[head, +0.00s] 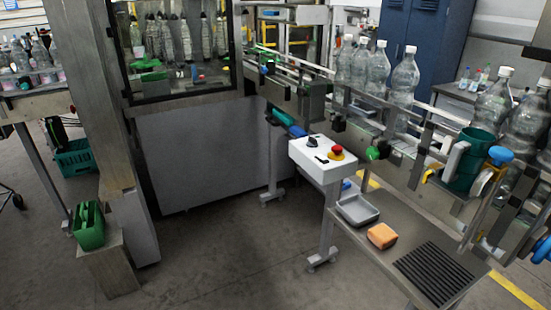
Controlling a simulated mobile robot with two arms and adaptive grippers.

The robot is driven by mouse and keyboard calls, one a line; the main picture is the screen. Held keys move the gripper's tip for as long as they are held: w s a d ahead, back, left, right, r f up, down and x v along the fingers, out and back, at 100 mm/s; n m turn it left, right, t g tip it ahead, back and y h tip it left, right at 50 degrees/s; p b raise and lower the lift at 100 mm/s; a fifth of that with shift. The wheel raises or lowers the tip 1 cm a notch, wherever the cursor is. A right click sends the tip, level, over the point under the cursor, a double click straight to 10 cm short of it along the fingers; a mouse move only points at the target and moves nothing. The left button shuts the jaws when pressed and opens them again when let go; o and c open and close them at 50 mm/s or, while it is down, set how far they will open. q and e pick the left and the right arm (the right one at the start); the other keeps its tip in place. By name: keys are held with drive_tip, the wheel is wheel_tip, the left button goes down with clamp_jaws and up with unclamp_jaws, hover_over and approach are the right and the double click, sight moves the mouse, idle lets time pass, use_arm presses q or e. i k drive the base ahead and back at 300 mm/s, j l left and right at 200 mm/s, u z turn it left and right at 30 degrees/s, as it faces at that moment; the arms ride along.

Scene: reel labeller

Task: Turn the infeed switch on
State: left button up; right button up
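A white control box (322,160) stands on a grey post in front of the conveyor, near the middle of the head view. On its top are a black switch knob (312,142), a smaller black part (321,160), and a red mushroom button (337,150) on a yellow base. Which black part is the infeed switch, and its position, I cannot tell at this size. Neither of my grippers is in view.
A conveyor with large clear bottles (378,68) runs behind the box to the right. A low shelf (400,255) beside it holds a grey tray (357,210), an orange sponge (382,235) and a black ribbed mat (433,273). Floor in front is clear.

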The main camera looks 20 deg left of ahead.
sight(312, 143)
drive_tip(key=i+l+u, duration=0.2)
drive_tip(key=l+u, duration=0.25)
drive_tip(key=i+l+u, duration=0.2)
drive_tip(key=u, duration=0.25)
drive_tip(key=l+u, duration=0.45)
drive_tip(key=i+l, duration=0.05)
